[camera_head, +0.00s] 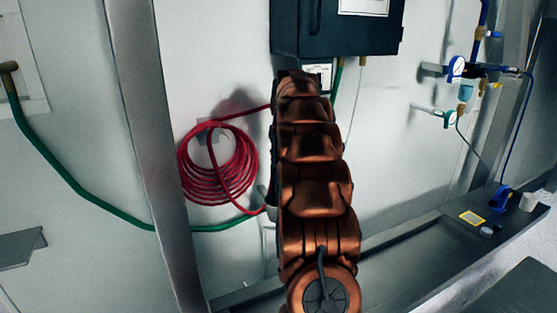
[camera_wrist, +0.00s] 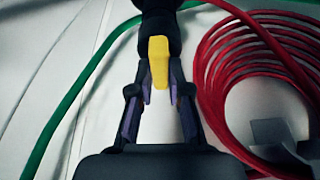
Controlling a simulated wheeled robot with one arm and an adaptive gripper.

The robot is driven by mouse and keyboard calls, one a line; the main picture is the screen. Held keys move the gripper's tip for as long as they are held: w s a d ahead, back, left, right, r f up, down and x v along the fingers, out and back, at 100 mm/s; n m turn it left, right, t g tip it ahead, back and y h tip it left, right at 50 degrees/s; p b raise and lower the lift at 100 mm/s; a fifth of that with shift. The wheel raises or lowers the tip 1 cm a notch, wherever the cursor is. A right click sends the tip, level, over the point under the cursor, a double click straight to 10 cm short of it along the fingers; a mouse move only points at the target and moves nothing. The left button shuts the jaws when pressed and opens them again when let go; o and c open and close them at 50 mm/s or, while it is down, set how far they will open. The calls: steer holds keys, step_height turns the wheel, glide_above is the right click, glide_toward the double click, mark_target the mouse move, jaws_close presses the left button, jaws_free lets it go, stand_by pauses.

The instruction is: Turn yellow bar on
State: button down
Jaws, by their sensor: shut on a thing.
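The yellow bar (camera_wrist: 158,58) shows in the wrist view at top centre, below a dark round fitting (camera_wrist: 160,18). My gripper (camera_wrist: 160,88) has its two purple-padded fingers on either side of the bar's end and is shut on it. The bar points down the picture, between the fingers. In the head view my copper-coloured arm covers the gripper and the bar, so neither shows there.
A coiled red hose (camera_head: 215,168) hangs on the wall left of my arm, close beside the gripper in the wrist view (camera_wrist: 215,75). A green hose (camera_head: 85,193) runs along the wall. A dark box (camera_head: 345,30) is above; gauges (camera_head: 456,68) are at right.

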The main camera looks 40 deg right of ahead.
steer(key=c, duration=1.1)
jaws_free()
steer(key=v, duration=1.2)
